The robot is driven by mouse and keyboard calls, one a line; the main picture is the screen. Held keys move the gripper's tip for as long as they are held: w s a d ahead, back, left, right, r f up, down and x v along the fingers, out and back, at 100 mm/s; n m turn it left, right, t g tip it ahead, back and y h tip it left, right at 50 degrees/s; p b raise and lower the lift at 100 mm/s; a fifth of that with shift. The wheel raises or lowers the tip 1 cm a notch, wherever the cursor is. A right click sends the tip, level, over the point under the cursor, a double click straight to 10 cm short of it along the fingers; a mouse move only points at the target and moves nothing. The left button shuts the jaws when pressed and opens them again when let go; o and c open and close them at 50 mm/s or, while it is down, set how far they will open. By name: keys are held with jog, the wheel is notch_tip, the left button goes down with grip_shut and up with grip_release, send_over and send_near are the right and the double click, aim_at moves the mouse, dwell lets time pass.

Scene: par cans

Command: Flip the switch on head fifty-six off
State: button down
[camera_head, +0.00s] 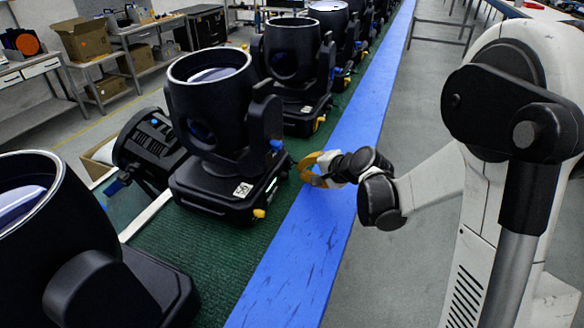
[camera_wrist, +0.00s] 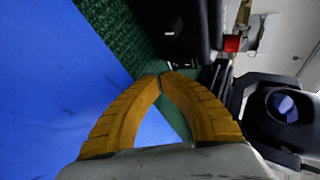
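A black moving head (camera_head: 212,110) stands upright on the green mat. Its base (camera_head: 222,190) has a white label (camera_head: 243,189) that seems to read 56, turned over. My yellow-fingered gripper (camera_head: 303,168) is just right of that base, over the blue strip, apart from the head as far as I can see. In the wrist view my gripper's fingertips (camera_wrist: 164,76) meet, with nothing between them. Beyond them is a dark base (camera_wrist: 180,28) with a small red part (camera_wrist: 232,43); I cannot tell if this is the switch. The switch is not clearly visible in the head view.
More black heads stand in a row behind (camera_head: 292,65), and another is at the front left (camera_head: 75,250). One fixture (camera_head: 148,145) lies left of the labelled head.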

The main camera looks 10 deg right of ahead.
dwell(0.4)
jog(key=shift+w+a, duration=0.25)
jog(key=shift+a, duration=0.1)
jog(key=shift+w+a+f, duration=0.1)
jog(key=shift+w+a, duration=0.05)
jog(key=shift+a, duration=0.15)
dwell(0.6)
jog(key=shift+d, duration=0.1)
jog(key=shift+s+d, duration=0.45)
jog(key=shift+d, duration=0.1)
jog(key=shift+s+d+r, duration=0.15)
jog(key=shift+s+d, duration=0.3)
jog(key=shift+d, duration=0.25)
jog(key=shift+s+d+r, duration=0.15)
jog(key=shift+s+d, duration=0.3)
jog(key=shift+d, duration=0.25)
jog(key=shift+s+d+r, duration=0.15)
jog(key=shift+s+d, duration=0.3)
jog(key=shift+d, duration=0.25)
